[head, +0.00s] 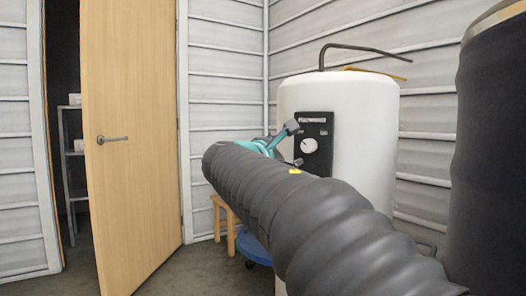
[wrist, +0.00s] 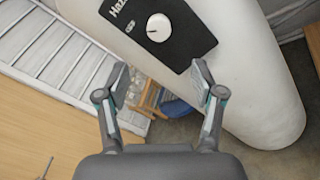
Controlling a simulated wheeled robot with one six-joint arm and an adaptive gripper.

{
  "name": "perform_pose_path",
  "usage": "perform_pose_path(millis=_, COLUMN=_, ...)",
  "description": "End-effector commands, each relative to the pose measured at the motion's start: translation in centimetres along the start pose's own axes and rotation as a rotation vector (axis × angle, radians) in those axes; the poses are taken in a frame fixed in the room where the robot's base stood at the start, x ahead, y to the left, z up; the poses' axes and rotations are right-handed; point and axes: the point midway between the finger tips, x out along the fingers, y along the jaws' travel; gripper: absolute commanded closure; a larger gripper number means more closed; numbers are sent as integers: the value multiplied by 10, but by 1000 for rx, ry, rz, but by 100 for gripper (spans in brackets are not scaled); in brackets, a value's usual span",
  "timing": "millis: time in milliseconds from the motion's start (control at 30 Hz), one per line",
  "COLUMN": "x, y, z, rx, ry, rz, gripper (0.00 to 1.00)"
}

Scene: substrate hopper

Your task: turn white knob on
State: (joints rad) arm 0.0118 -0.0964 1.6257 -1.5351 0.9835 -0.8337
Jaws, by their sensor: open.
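The white knob (head: 309,145) is round and sits on a black panel (head: 322,126) on the front of a white cylindrical tank (head: 375,140). In the wrist view the knob (wrist: 158,27) is at the top middle, beyond my fingertips and apart from them. My gripper (head: 294,144) is in front of the tank near the panel in the head view. In the wrist view my gripper (wrist: 158,80) has its two fingers spread wide with nothing between them. The lower part of the panel is partly hidden by my gripper in the head view.
A wooden door (head: 130,150) stands ajar at the left, with a shelf (head: 72,160) behind it. A wooden stool (head: 226,220) and a blue round object (head: 253,247) are on the floor by the tank. A bent pipe (head: 345,46) rises from the tank top.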

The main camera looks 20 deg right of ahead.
Motion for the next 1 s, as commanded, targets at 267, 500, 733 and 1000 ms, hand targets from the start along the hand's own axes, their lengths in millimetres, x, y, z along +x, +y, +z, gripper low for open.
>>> perform_pose_path(millis=267, x=34, y=1, z=2, rx=-10, ry=-10, rz=1, gripper=32)
perform_pose_path(millis=500, x=79, y=1, z=2, rx=-8, ry=-8, rz=1, gripper=32)
perform_pose_path(millis=733, x=116, y=2, z=3, rx=-6, ry=-7, rz=2, gripper=32)
perform_pose_path(millis=1000, x=137, y=2, z=2, rx=-7, ry=-6, rz=3, gripper=32)
